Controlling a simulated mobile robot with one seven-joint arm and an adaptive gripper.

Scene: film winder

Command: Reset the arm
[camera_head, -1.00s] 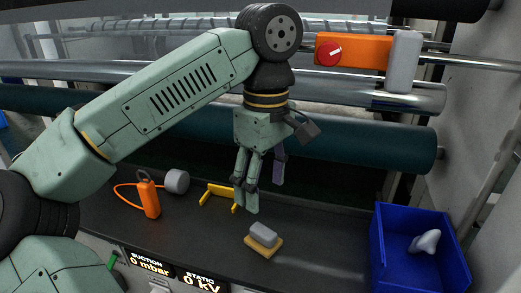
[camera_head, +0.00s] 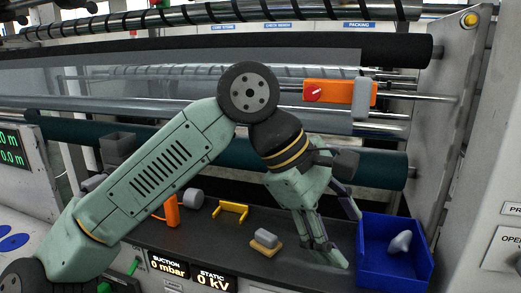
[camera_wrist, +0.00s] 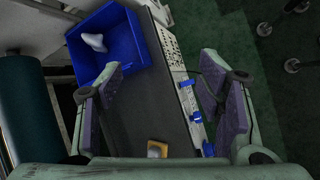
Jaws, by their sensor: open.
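My gripper (camera_head: 343,235) is open and empty, held above the dark shelf just left of the blue bin. Its two fingers are spread wide in the wrist view (camera_wrist: 165,95), with nothing between them but the shelf lying below. My green arm reaches in from the lower left of the head view, with the wrist tilted down to the right.
The blue bin (camera_head: 372,273) holds a white lumpy object (camera_head: 400,241). On the shelf (camera_head: 215,240) are a grey block on a yellow base (camera_head: 265,241), a yellow bracket (camera_head: 231,208), a grey cylinder (camera_head: 193,198) and an orange object (camera_head: 172,210). Rollers (camera_head: 385,170) run behind.

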